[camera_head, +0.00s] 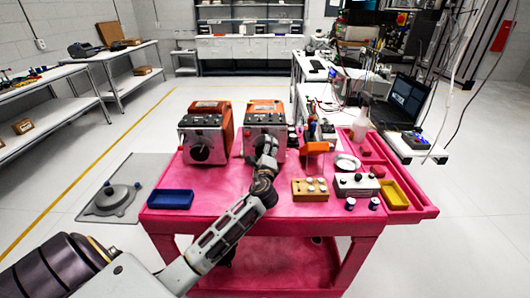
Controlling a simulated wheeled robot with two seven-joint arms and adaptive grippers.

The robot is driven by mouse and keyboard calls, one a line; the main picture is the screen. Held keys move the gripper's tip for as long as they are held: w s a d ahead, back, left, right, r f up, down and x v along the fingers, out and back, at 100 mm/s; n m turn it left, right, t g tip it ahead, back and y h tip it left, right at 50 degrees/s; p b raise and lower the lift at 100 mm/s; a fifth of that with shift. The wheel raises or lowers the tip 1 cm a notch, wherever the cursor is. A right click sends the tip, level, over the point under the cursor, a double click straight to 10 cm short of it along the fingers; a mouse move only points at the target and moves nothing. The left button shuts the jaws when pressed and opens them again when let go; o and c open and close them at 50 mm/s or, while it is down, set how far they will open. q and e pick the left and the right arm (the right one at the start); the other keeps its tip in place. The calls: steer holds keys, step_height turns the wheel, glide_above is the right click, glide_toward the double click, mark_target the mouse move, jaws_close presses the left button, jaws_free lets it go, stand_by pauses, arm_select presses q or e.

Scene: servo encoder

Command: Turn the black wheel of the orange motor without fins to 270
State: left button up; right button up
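Two orange motors with dark, dial-like front panels stand side by side at the back of the pink table. The left motor (225,112) shows its black wheel (199,152) low on its front. The right motor (264,106) has its lower front mostly hidden by my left gripper (266,148), so its wheel cannot be made out. Fins are too small to tell on either motor. My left arm comes in from the lower left, and its gripper is right at the front of the right motor. Whether its fingers are open or shut on the wheel is not visible. My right gripper is not in view.
The pink table (225,198) holds a blue tray (170,199) at left. At right are a wooden block with knobs (310,189), a white control box (356,185) and a yellow tray (394,194). A grey round device (110,198) lies on a floor mat at left.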

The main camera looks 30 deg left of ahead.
arm_select(q)
steer(key=v, duration=1.2)
stand_by(0.6)
steer(key=shift+a, duration=0.1)
stand_by(0.4)
steer(key=shift+s, duration=0.1)
